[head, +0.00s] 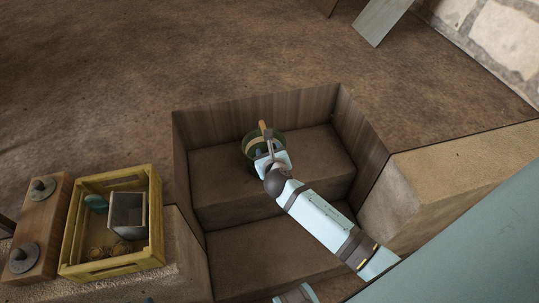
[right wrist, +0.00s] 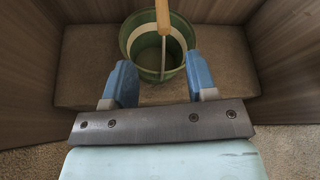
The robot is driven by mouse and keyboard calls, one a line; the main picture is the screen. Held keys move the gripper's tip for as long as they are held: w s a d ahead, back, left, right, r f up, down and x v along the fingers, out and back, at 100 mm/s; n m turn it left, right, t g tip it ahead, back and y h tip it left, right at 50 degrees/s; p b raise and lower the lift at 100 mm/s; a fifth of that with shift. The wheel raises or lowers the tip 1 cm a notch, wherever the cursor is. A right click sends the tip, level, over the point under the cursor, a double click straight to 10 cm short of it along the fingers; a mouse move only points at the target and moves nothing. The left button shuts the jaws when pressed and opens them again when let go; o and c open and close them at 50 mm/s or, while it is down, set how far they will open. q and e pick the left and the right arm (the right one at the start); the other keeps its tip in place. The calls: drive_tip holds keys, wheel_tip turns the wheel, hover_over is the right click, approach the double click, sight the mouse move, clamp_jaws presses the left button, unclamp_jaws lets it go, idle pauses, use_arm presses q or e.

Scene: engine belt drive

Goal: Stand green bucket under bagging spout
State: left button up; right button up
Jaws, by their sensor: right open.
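The green bucket (head: 249,149) stands on the upper step inside a wood-walled recess, partly hidden by my right gripper in the head view. In the right wrist view the bucket (right wrist: 132,42) is ahead of the fingers, with its mouth open and a pale band around it. Its wire handle is up, with an orange-brown wooden grip (right wrist: 163,16). My right gripper (right wrist: 161,72) is open, its two blue fingers apart on the near side of the bucket. It also shows over the bucket in the head view (head: 267,151). My left gripper is not in view. I cannot make out a bagging spout.
Wooden walls (head: 255,108) close the recess at back and sides. A lower step (head: 250,255) lies in front. The brown floor behind is mostly clear.

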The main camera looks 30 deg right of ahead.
drive_tip(key=b+x, duration=0.1)
drive_tip(key=x, duration=0.3)
drive_tip(key=b+x, duration=0.1)
drive_tip(key=x, duration=0.4)
drive_tip(key=b+x, duration=0.1)
drive_tip(key=x, duration=0.3)
drive_tip(key=shift+w+d+f+b, duration=0.1)
drive_tip(key=shift+d+f+b, duration=0.2)
drive_tip(key=shift+d+b, duration=0.1)
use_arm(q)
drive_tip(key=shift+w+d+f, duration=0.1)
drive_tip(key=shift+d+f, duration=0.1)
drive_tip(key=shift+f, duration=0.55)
use_arm(e)
drive_tip(key=shift+c, duration=0.2)
drive_tip(key=shift+r, duration=0.1)
clamp_jaws()
